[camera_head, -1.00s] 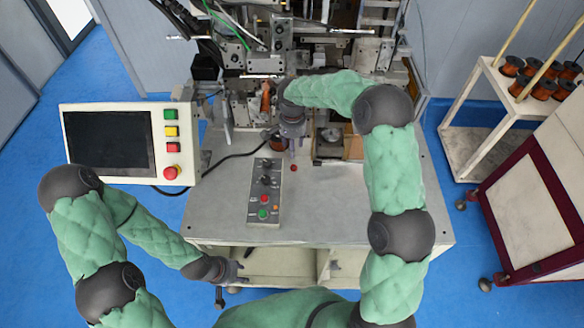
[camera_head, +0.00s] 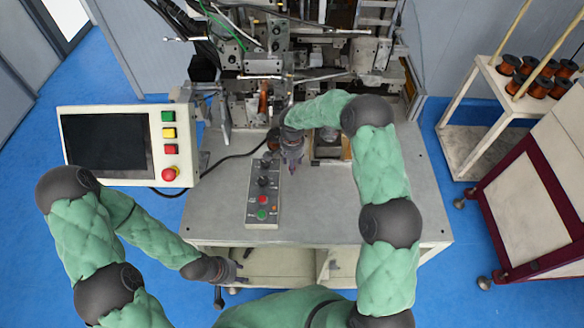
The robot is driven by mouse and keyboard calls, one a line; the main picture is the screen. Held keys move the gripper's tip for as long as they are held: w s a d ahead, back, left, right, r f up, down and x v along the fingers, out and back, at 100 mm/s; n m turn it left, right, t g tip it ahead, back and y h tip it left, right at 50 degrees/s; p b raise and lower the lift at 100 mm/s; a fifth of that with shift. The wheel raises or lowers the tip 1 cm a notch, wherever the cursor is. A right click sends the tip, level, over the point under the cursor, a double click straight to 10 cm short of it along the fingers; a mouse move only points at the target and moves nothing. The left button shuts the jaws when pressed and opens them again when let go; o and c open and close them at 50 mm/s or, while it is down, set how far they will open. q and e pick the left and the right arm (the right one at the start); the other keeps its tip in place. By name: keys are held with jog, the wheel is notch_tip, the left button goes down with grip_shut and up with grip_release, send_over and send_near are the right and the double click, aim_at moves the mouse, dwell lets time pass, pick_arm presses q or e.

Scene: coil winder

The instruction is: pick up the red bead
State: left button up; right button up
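The red bead is not clearly visible now; a moment ago it showed as a small red dot on the grey tabletop (camera_head: 340,215), right of the button panel. My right gripper (camera_head: 292,167) points down over that spot and covers it. I cannot tell whether its fingers are open or shut, or whether they touch the bead. My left gripper (camera_head: 240,271) is low at the table's front edge, away from the bead. Its fingers look spread and empty.
The button panel (camera_head: 264,190) lies just left of my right gripper. The coil winder (camera_head: 265,60) stands behind. A screen box (camera_head: 130,181) is at the left, and a cart with copper spools (camera_head: 538,86) is at the right. The front right tabletop is clear.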

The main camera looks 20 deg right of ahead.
jog(key=shift+f, duration=0.6)
jog(key=c, duration=0.7)
jog(key=shift+w+r, duration=0.1)
jog(key=shift+r, duration=0.1)
jog(key=shift+c, duration=0.2)
jog(key=shift+r, duration=0.55)
jog(key=w+a+r+b, duration=0.1)
jog(key=w+a+r, duration=0.8)
jog(key=w+r, duration=0.1)
jog(key=shift+a+r, duration=0.4)
jog(key=shift+r, duration=0.4)
